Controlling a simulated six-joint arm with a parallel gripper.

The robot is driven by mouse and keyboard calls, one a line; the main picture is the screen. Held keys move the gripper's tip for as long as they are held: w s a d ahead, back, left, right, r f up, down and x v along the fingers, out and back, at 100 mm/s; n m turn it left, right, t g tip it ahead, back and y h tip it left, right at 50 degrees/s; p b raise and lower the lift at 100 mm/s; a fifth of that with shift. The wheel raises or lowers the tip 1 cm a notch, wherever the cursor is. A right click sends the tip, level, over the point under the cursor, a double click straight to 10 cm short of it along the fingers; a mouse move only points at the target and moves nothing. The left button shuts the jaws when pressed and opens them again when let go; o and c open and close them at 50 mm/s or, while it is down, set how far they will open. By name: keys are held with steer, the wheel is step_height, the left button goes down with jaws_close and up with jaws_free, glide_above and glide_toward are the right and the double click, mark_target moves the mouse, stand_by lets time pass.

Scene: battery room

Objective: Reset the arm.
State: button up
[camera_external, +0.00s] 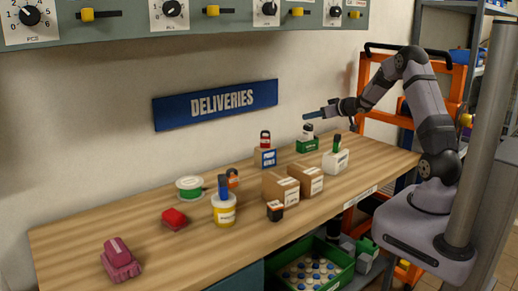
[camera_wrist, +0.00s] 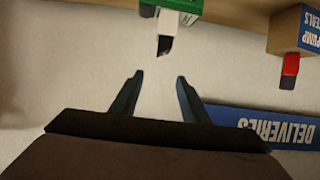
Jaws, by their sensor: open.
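My gripper (camera_external: 314,114) is raised above the far end of the wooden bench (camera_external: 130,217), to the right of the blue DELIVERIES sign (camera_external: 216,104). In the wrist view my gripper (camera_wrist: 158,82) is open, with nothing between its two dark fingers. A green box (camera_external: 307,144) holding a white item with a dark top (camera_external: 308,132) stands on the bench below it. In the wrist view the dark-tipped item (camera_wrist: 165,45) lies beyond the fingertips, apart from them. My arm reaches in from the right.
A blue box with a red-and-black item (camera_external: 265,157), two cardboard boxes (camera_external: 280,188), a white container (camera_external: 335,162) and a yellow tub (camera_external: 223,210) stand on the bench. A control panel (camera_external: 240,20) hangs above. An orange frame (camera_external: 377,122) stands behind my arm.

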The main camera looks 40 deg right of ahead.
steer(key=s+a+r+m+g+h+p, duration=0.1)
steer(key=s+a+g+p, duration=0.3)
steer(key=s, duration=0.5)
steer(key=s+a+r+g+p, duration=0.2)
steer(key=s+a+g, duration=0.3)
steer(key=s, duration=0.4)
steer(key=s+a+f+g+b, duration=0.1)
steer(key=s+a+f, duration=0.2)
steer(key=s, duration=0.4)
steer(key=s+a+f+g+b, duration=0.1)
steer(key=s+a+f+g, duration=0.1)
steer(key=s+a+f, duration=0.2)
steer(key=s+a+f+n+g+y+b, duration=0.1)
steer(key=s+a+f, duration=0.3)
steer(key=s, duration=0.5)
steer(key=shift+s+f+g+b, duration=0.3)
steer(key=shift+f+b, duration=0.05)
steer(key=shift+f, duration=0.25)
